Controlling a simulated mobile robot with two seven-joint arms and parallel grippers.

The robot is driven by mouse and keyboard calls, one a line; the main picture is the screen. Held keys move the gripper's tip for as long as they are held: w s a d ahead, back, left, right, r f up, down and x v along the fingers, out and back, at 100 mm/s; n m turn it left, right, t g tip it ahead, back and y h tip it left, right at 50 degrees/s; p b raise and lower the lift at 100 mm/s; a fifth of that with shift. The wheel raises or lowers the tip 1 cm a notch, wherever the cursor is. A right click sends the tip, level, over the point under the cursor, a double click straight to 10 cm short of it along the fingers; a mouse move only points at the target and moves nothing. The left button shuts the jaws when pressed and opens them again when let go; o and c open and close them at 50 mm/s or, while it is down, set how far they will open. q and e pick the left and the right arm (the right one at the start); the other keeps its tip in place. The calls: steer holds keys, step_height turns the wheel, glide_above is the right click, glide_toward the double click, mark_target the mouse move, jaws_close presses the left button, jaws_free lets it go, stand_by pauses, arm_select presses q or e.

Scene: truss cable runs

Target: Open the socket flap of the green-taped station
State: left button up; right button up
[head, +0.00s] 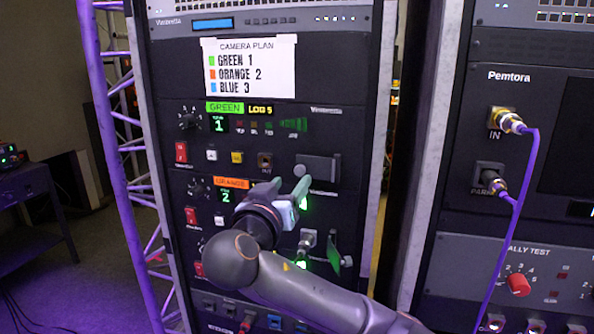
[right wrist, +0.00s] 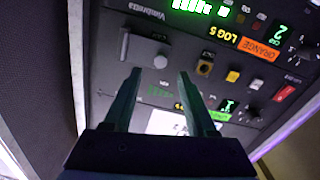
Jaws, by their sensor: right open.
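The green-taped station carries a green label strip (head: 225,107) and a display reading 1, high on the middle rack. Its socket flap (head: 321,168) is a dark plate with a round knob at its left, and looks shut. It also shows in the right wrist view (right wrist: 146,48), beyond the fingertips. My right gripper (head: 294,189) is open and empty, just below and left of the flap in the head view. In the right wrist view its two fingers (right wrist: 158,84) stand apart, pointing at the panel. My left gripper is not in view.
The orange-taped station (head: 231,183) lies below, partly hidden by my right arm. A purple cable (head: 523,190) hangs on the right rack. A camera plan card (head: 249,68) is above.

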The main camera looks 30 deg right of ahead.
mark_target(299, 172)
steer(key=x, duration=0.6)
steer(key=shift+w+p, duration=0.1)
steer(key=shift+p, duration=0.3)
steer(key=shift+c, duration=0.2)
jaws_close()
stand_by(0.8)
